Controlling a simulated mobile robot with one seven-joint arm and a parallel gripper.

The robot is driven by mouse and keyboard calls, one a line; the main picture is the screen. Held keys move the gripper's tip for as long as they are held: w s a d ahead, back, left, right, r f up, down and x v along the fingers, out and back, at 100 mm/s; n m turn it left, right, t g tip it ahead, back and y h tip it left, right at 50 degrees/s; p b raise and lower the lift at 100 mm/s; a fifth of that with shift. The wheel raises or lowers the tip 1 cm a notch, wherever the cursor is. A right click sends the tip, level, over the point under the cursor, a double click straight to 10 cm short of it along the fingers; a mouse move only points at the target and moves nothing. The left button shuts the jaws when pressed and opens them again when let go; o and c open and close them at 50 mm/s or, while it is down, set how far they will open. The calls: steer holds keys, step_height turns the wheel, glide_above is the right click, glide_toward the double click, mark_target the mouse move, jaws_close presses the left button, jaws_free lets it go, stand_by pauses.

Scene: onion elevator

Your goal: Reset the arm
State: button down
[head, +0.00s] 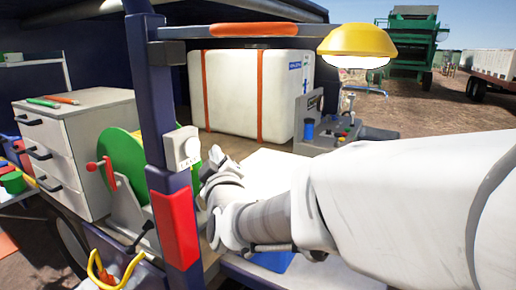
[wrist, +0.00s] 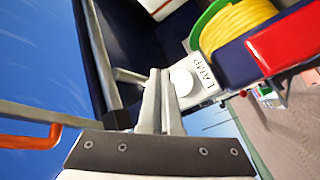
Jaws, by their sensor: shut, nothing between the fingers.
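My white arm reaches in from the right in the head view. My gripper (head: 213,160) is at its end, close to the right of the white switch box (head: 182,149) on the dark blue post. In the wrist view my gripper (wrist: 160,75) has its two fingers together with nothing held. Their tips are beside the round white knob (wrist: 181,82) of the box, which is labelled "LAMP". I cannot tell whether they touch it. The yellow lamp (head: 357,41) at upper right has a bright white underside.
The dark blue post (head: 153,95) with a red pad (head: 175,228) stands close left of my gripper. A green reel (head: 122,160) and a drawer cabinet (head: 75,145) are further left. A white tank (head: 258,90) with orange straps stands behind. A control panel (head: 325,130) is right of the tank.

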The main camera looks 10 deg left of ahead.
steer(key=s+d+f+m+g+h, duration=0.2)
steer(key=s+d+m+g, duration=0.15)
steer(key=d, duration=0.55)
steer(key=s+d+f+m+g+h, duration=0.1)
steer(key=s+d+f+m+g, duration=0.25)
steer(key=d, duration=0.45)
steer(key=s+d+f+m+g+h, duration=0.2)
steer(key=s+d, duration=0.4)
steer(key=s, duration=0.3)
steer(key=s+d+f+m+g+h, duration=0.2)
steer(key=s+d+f+m, duration=0.2)
steer(key=s+d, duration=0.3)
steer(key=shift+s+f+m+g, duration=0.2)
steer(key=shift+s+m+g, duration=0.3)
steer(key=shift+s, duration=0.4)
